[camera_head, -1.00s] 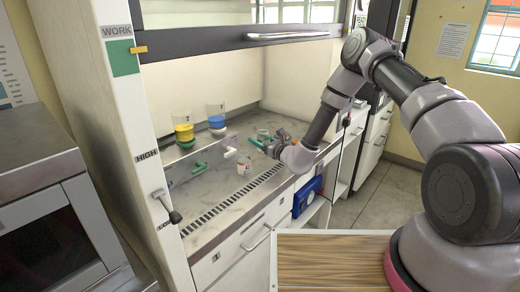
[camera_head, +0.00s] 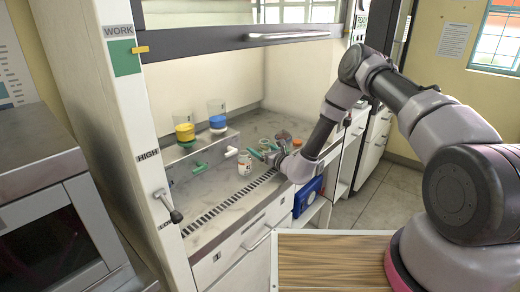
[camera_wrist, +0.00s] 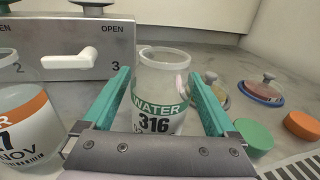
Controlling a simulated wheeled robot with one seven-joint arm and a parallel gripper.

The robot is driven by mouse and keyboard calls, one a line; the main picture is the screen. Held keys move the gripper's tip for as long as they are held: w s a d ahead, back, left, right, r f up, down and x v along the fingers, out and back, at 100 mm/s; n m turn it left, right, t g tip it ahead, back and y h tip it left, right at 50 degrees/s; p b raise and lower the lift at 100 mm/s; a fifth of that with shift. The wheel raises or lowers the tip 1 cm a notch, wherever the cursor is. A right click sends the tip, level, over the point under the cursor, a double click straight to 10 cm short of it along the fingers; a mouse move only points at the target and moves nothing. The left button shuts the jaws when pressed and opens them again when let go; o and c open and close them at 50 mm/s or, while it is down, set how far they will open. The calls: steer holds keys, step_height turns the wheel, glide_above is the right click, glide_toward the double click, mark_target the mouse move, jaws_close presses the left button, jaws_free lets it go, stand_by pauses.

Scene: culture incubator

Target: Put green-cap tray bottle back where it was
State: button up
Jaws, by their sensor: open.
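A clear bottle (camera_wrist: 158,95) with a green band reading WATER and 316 stands upright on the bench in the wrist view. It has no cap on it, and its mouth is open. My gripper (camera_wrist: 163,88) is open, with one teal finger on each side of this bottle; whether they touch it I cannot tell. My gripper (camera_head: 265,152) also shows low over the bench in the head view, where the bottle is hard to make out. A green cap (camera_wrist: 254,136) lies on the bench to the right of the right finger.
A bottle with an orange band (camera_wrist: 28,125) stands close on the left, and an orange cap (camera_wrist: 302,126) lies at the right. Lidded dishes (camera_wrist: 262,92) sit behind. A grey panel with a white handle (camera_wrist: 70,60) stands at the back left. A slotted vent runs along the bench front.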

steer(key=shift+r, duration=0.1)
steer(key=shift+s+d, duration=0.2)
steer(key=v, duration=1.1)
steer(key=shift+s+d, duration=0.1)
steer(key=shift+s, duration=0.1)
step_height(320, 180, up, 14)
steer(key=s+a+n+g+y, duration=0.1)
steer(key=a+n+g+y, duration=0.25)
steer(key=n+y, duration=0.2)
steer(key=s+r+n+g, duration=0.9)
steer(key=r+n, duration=0.1)
steer(key=r, duration=0.3)
steer(key=s+d+r+n+t+h, duration=0.2)
steer(key=s+d+r+h, duration=0.3)
steer(key=d, duration=0.3)
steer(key=s+d+r+n+t+h, duration=0.2)
steer(key=s+d+r+n+h, duration=0.1)
steer(key=s+d+r+h, duration=0.2)
steer(key=s+d+r+n+t+h, duration=0.2)
steer(key=s+d+r+h, duration=0.3)
steer(key=s+d, duration=0.3)
steer(key=d+n, duration=0.1)
steer(key=d, duration=0.3)
steer(key=shift+d+r, duration=0.2)
steer(key=shift+r, duration=0.2)
steer(key=shift+s, duration=0.15)
